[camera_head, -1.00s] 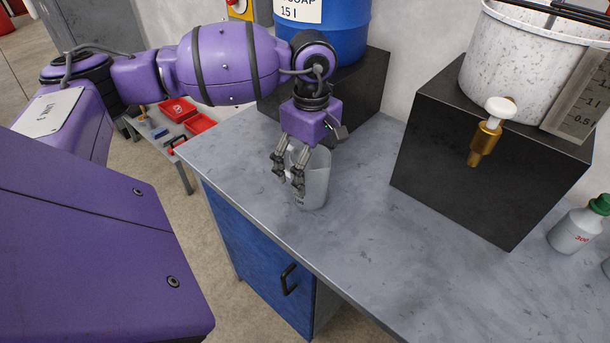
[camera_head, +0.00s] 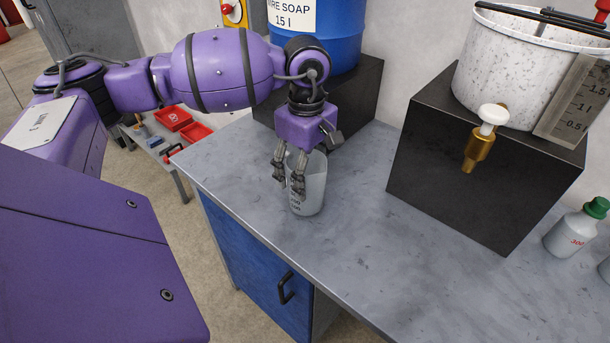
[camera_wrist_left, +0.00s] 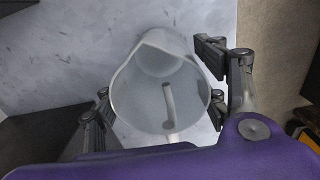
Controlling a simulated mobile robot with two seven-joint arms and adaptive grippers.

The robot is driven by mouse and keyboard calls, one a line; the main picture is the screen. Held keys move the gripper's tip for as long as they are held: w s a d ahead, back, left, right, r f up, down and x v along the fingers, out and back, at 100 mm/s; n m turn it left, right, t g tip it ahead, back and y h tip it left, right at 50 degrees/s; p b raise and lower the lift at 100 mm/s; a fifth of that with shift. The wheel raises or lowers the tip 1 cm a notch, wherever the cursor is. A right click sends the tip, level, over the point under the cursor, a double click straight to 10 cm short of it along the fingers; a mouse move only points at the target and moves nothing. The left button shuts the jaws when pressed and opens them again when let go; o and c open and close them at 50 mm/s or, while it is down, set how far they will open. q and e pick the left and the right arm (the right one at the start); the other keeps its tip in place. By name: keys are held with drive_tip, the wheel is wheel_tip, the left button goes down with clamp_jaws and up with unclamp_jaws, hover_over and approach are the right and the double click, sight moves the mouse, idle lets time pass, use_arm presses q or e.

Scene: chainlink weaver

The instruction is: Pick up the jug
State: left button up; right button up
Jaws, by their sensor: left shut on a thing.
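The jug (camera_head: 314,188) is a pale, translucent grey cup with dark markings on its side. It is upright over the near left part of the grey workbench; I cannot tell whether its base touches the top. My left gripper (camera_head: 289,184) comes down from above and is shut on the jug, with fingers at its left side. In the left wrist view, I look down into the jug (camera_wrist_left: 138,98), which lies between the fingers, its spout pointing up in the picture. My right gripper is not in view.
The workbench (camera_head: 370,240) is clear right of the jug. A black block (camera_head: 440,190) carries a speckled white tub (camera_head: 510,70) with a brass tap (camera_head: 480,150). A blue soap drum (camera_head: 335,45) stands behind. A green-capped bottle (camera_head: 575,230) is at far right.

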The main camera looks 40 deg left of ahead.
use_arm(q)
drive_tip(key=d+r, duration=0.1)
drive_tip(key=r, duration=0.1)
drive_tip(key=s+d+r, duration=0.1)
drive_tip(key=r, duration=0.2)
drive_tip(key=d+r, duration=0.2)
drive_tip(key=shift+s+r, duration=0.4)
drive_tip(key=s+d+r+m, duration=0.3)
drive_tip(key=d+m, duration=0.6)
drive_tip(key=d, duration=0.1)
drive_tip(key=s+f+m+p, duration=0.1)
drive_tip(key=m+p, duration=0.1)
drive_tip(key=s+f+m+p, duration=0.1)
drive_tip(key=s+m+p, duration=0.1)
drive_tip(key=m+p, duration=0.1)
drive_tip(key=s+m+p, duration=0.2)
drive_tip(key=m, duration=0.1)
drive_tip(key=shift+d+f, duration=0.1)
drive_tip(key=shift+f, duration=0.3)
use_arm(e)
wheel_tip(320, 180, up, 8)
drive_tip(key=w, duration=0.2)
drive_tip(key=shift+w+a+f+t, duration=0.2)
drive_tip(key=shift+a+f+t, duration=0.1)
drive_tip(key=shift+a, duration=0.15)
